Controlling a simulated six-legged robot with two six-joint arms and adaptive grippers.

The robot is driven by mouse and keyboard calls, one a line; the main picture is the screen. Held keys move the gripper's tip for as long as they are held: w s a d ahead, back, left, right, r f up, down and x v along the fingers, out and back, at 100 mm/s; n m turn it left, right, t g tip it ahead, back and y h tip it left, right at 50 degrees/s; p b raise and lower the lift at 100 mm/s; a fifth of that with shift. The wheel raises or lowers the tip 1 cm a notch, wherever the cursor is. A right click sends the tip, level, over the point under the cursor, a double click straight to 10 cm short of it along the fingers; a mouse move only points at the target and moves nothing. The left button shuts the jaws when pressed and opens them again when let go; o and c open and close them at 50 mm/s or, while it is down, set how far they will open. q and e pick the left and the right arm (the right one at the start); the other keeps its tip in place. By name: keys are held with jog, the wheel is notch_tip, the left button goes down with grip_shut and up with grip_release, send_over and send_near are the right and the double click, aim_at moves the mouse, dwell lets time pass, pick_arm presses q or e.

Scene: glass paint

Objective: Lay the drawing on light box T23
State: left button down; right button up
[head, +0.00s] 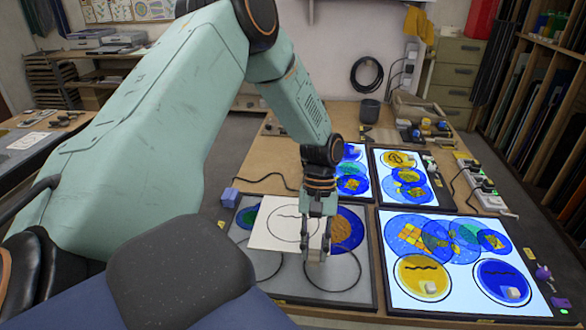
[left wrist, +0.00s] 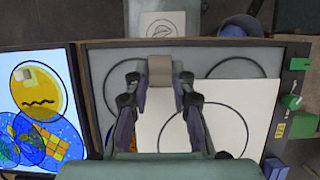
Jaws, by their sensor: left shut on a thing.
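The drawing, a white sheet with a black circle and a wavy line (head: 272,228), is over the unlit grey light box (head: 345,288) at the front. It also shows in the left wrist view (left wrist: 240,118), covering part of that box's outlined circles. My left gripper (head: 316,250) points down at the sheet's edge, shut on a small beige block (left wrist: 160,68) by the sheet's corner. I cannot tell whether the sheet touches the box. No label T23 is legible. My right gripper is not in view.
Blue discs (head: 349,226) lie on the grey box, partly behind the sheet. A lit light box (head: 460,302) with coloured discs stands to the right, and another lit box (head: 428,158) is behind it. A dark pot (head: 369,111) and cables stand farther back.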

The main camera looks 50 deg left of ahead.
pick_arm(q)
jog(key=shift+s+d+f, duration=0.1)
jog(key=shift+d+f, duration=0.1)
jog(key=shift+d, duration=0.2)
send_near(313, 289)
jog(key=x, duration=0.5)
jog(key=shift+s+d+b, duration=0.15)
jog(key=shift+s+b, duration=0.05)
jog(key=shift+b, duration=0.1)
jog(key=shift+d+f, duration=0.25)
jog(key=shift+f, duration=0.15)
jog(key=shift+w+a+f, duration=0.1)
jog(key=shift+a+f, duration=0.05)
jog(key=shift+a, duration=0.1)
jog(key=c, duration=1.5)
grip_release()
jog(key=o, duration=0.3)
jog(key=shift+o, duration=0.3)
jog(key=shift+d, duration=0.2)
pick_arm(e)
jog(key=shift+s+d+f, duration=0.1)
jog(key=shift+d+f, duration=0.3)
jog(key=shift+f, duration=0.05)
pick_arm(q)
jog(key=shift+a, duration=0.1)
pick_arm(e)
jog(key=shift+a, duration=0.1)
